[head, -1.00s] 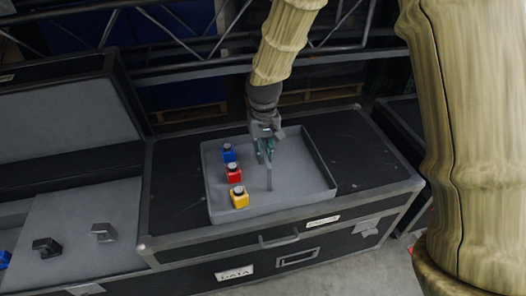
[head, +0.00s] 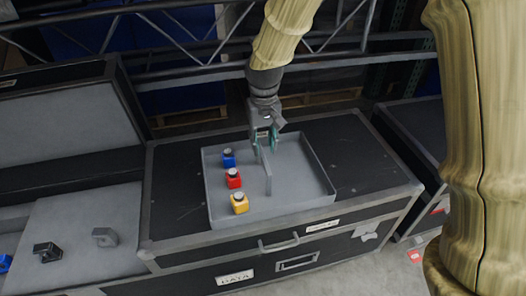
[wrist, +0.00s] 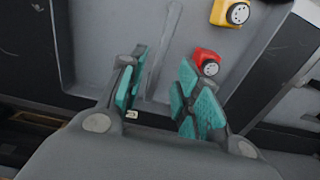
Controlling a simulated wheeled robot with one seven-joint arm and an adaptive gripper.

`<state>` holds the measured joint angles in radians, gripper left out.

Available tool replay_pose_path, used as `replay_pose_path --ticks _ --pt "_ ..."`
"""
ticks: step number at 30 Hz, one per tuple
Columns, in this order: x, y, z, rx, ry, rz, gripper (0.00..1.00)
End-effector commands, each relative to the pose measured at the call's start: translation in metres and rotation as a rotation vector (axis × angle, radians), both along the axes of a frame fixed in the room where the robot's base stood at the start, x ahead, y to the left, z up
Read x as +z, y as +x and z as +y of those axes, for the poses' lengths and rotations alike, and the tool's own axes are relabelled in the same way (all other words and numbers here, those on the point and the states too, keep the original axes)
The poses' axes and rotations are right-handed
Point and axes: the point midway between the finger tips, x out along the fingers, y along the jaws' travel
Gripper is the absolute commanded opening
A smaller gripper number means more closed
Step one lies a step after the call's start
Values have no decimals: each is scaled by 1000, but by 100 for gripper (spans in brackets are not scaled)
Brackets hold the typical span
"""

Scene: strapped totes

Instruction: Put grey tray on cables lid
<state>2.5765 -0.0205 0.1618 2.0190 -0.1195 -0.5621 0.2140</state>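The grey tray (head: 302,205) lies on the closed lid of a black case labelled DATA (head: 235,277). A thin upright grey divider or handle (head: 267,178) stands in its middle. Blue (head: 229,157), red (head: 233,178) and yellow (head: 240,203) blocks stand in its left part. My gripper (head: 266,145) is above the far end of the divider, its teal-padded fingers apart. In the wrist view the gripper (wrist: 160,95) is open, and the divider (wrist: 165,50) shows beyond the gap between the fingers. I cannot make out a cables label on any lid.
An open case with a foam insert (head: 85,225) is at left, holding dark and grey pieces. Another dark case (head: 415,125) stands at right, partly hidden by my arm. A metal truss (head: 180,62) runs behind. The lid right of the tray is bare.

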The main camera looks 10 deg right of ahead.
Motion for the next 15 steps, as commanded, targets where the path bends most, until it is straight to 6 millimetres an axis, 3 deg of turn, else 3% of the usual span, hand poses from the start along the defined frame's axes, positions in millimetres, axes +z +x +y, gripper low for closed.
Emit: replay_pose_path --ticks 6,15 --pt "39 0 0 -1 1 -2 33" --pt "61 0 0 -1 1 1 33"
